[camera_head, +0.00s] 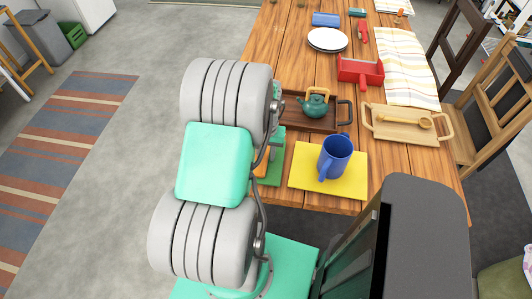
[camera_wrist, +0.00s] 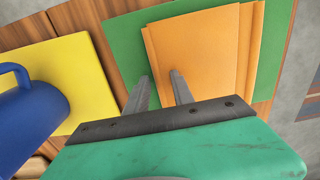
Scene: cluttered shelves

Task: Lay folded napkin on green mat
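The folded orange napkin (camera_wrist: 200,50) lies on the green mat (camera_wrist: 122,38) in the wrist view, with green showing on its left and right. My gripper (camera_wrist: 159,76) is open, its two fingers apart. The left finger shows over the green beside the napkin's left edge, and the right finger over the napkin. I see nothing held between them; I cannot tell whether the fingertips touch the cloth. In the head view, my arm hides most of the napkin and part of the green mat (camera_head: 275,172).
A blue pitcher (camera_head: 336,155) stands on a yellow mat (camera_head: 348,182) right of the green mat. Behind are a brown tray (camera_head: 291,123) with a teal teapot (camera_head: 315,107), a wooden tray (camera_head: 397,122), a red box (camera_head: 360,72) and white plates (camera_head: 328,39).

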